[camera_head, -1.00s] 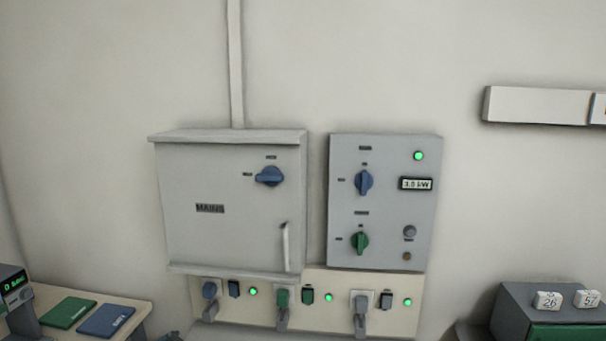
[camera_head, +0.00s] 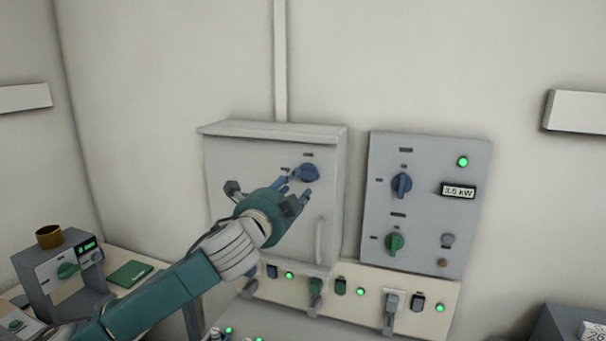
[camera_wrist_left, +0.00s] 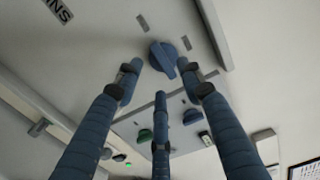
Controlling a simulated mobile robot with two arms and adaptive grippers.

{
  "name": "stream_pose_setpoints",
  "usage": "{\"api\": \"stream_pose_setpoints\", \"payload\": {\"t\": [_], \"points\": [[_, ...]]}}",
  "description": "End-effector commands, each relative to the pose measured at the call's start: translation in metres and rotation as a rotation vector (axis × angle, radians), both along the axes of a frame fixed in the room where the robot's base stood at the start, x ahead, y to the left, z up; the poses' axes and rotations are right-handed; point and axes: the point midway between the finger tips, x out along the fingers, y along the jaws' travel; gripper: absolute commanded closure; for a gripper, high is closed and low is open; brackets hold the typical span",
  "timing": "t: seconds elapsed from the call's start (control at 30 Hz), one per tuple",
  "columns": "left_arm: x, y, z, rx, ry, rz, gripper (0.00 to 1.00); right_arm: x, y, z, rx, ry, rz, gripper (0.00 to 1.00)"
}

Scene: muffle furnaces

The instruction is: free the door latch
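The grey mains cabinet (camera_head: 235,165) hangs on the wall, its door closed. A blue rotary knob (camera_head: 308,172) sits at its upper right, and a pale vertical door handle (camera_head: 320,241) is near the door's right edge. My left gripper (camera_head: 287,192) is in front of the door, its fingers pointing at the blue knob and hiding part of it in the head view. In the left wrist view, the three fingers (camera_wrist_left: 163,90) are spread, with the knob (camera_wrist_left: 164,58) just beyond their tips; no grip on it shows. My right gripper is not in view.
A control panel (camera_head: 425,160) with blue and green knobs hangs right of the cabinet. Below runs a socket strip (camera_head: 365,310) with plugs and green lights. At left a grey device (camera_head: 62,268) with a brown cup stands on a bench. The wall above is clear.

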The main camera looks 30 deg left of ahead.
Motion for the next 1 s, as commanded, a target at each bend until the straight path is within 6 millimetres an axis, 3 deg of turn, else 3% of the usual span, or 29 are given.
{"api": "stream_pose_setpoints", "payload": {"t": [0.1, 0.3, 0.67, 0.87, 1.0], "points": [[0.022, 0.005, 0.004, -0.006, -0.001, 0.0, 0.61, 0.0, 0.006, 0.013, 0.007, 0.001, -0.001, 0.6], [0.045, 0.011, 0.002, -0.003, 0.0, 0.0, 0.61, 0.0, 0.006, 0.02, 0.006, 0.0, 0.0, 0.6], [0.051, 0.012, -0.001, -0.001, 0.0, -0.001, 0.61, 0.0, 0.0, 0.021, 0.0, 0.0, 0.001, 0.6], [0.05, 0.012, -0.001, -0.001, 0.0, -0.001, 0.97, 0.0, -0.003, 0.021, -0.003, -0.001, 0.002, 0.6], [0.05, 0.012, -0.001, -0.001, 0.001, 0.0, 1.0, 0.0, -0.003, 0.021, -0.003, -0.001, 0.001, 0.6]]}}
